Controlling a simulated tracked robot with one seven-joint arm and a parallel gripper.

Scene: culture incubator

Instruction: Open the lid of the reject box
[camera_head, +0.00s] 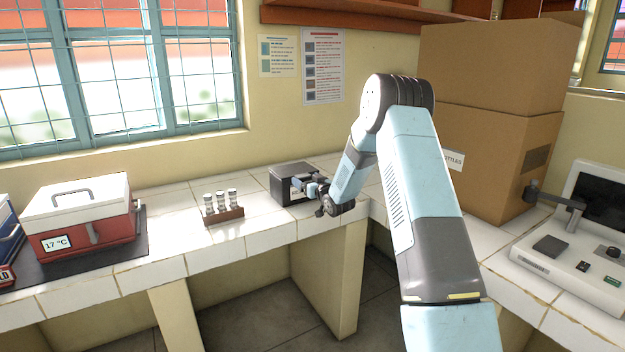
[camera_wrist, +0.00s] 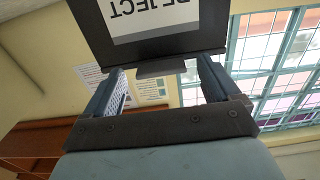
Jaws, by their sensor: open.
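The reject box (camera_head: 284,172) is a small dark box on the tiled counter near the wall corner, and its lid looks shut in the head view. In the wrist view the reject box (camera_wrist: 95,40) is upside down at the top, with a pale label reading REJECT. A dark tab (camera_wrist: 160,69) sticks out at the box's edge. My gripper (camera_head: 308,187) is at the front right of the box. In the wrist view my gripper (camera_wrist: 161,72) is open, its two fingers apart on either side of the tab. I cannot tell whether either finger touches the box.
A rack of small vials (camera_head: 224,211) stands left of the box. A red and white cooler (camera_head: 83,215) sits further left. Large cardboard boxes (camera_head: 497,100) and a white device (camera_head: 570,265) with a screen are at the right. The counter between rack and cooler is clear.

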